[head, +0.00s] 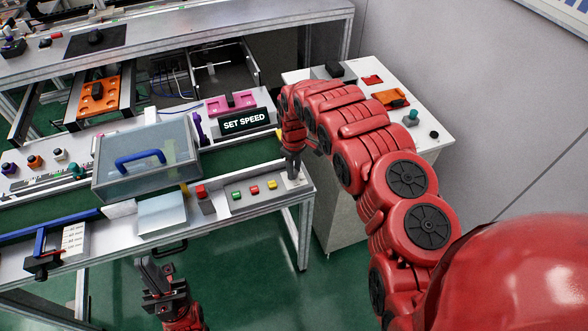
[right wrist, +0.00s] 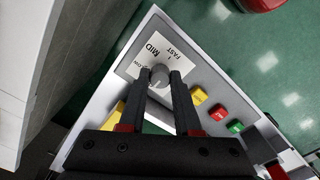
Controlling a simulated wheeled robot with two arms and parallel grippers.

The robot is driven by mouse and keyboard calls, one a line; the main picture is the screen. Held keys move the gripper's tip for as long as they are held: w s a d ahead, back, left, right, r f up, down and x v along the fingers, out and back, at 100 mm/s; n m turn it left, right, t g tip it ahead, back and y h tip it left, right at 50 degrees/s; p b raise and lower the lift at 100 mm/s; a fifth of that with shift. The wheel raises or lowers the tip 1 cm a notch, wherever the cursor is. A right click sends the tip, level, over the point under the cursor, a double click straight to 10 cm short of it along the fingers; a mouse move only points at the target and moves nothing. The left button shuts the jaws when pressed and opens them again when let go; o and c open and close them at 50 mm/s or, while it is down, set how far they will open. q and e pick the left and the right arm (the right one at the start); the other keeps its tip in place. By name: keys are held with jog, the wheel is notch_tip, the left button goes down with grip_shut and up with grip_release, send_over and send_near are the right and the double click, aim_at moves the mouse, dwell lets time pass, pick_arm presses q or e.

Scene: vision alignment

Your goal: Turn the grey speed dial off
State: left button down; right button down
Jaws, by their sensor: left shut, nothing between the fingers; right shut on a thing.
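The grey speed dial (right wrist: 159,75) sits on a white label plate (right wrist: 152,48) marked MID and FAST in the right wrist view; other lettering on the plate is partly hidden. My right gripper (right wrist: 161,77) is shut on the dial, one finger on each side. In the head view my right gripper (head: 292,174) reaches down to the panel's right end and hides most of the dial. I cannot tell the dial's exact setting. My left gripper (head: 149,263) is shut and empty, low in front of the bench.
A SET SPEED display (head: 245,121) stands behind the panel. Several coloured buttons (head: 253,190) and a red-topped box (head: 204,199) lie left of the dial. A clear cover with a blue handle (head: 140,158) is further left. A white cabinet (head: 345,195) stands at the right.

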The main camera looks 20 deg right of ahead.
dwell(0.3)
jog(key=c, duration=0.6)
grip_release()
jog(key=shift+w+r, duration=0.1)
jog(key=shift+r, duration=0.4)
notch_tip(320, 180, up, 6)
jog(key=shift+f, duration=0.25)
notch_tip(320, 180, up, 11)
jog(key=p, duration=0.9)
jog(key=shift+p, duration=0.35)
